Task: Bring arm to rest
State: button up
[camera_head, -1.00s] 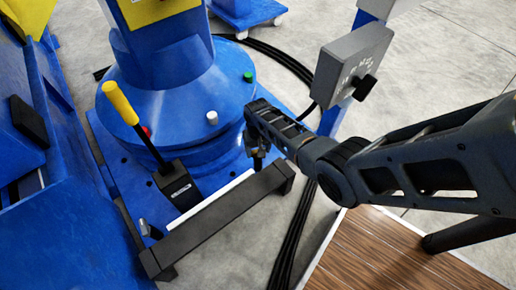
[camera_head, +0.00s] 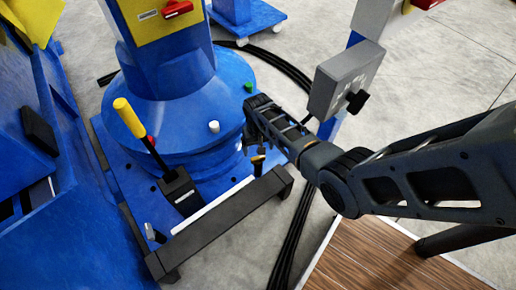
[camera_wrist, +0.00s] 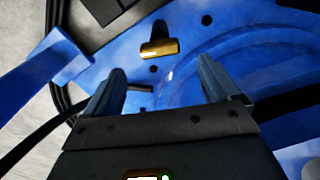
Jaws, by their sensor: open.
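My arm (camera_head: 330,165) reaches in from the right in the head view and bends down beside the blue round base (camera_head: 185,110). My gripper (camera_wrist: 162,82) shows in the wrist view, its two fingers spread wide with nothing between them. A brass-coloured cylinder (camera_wrist: 159,48) lies beyond the fingertips, apart from them, by the blue plate. In the head view my gripper is mostly hidden behind my own wrist, and a small brass piece (camera_head: 258,159) shows just below it.
A yellow-handled lever (camera_head: 130,118) and a black bar (camera_head: 225,222) stand left of my arm. A grey switch box (camera_head: 345,78) on a blue post stands close behind the arm. Black cables (camera_head: 292,235) and a wooden platform (camera_head: 370,258) lie at the lower right.

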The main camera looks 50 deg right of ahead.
jog(key=shift+r, duration=0.55)
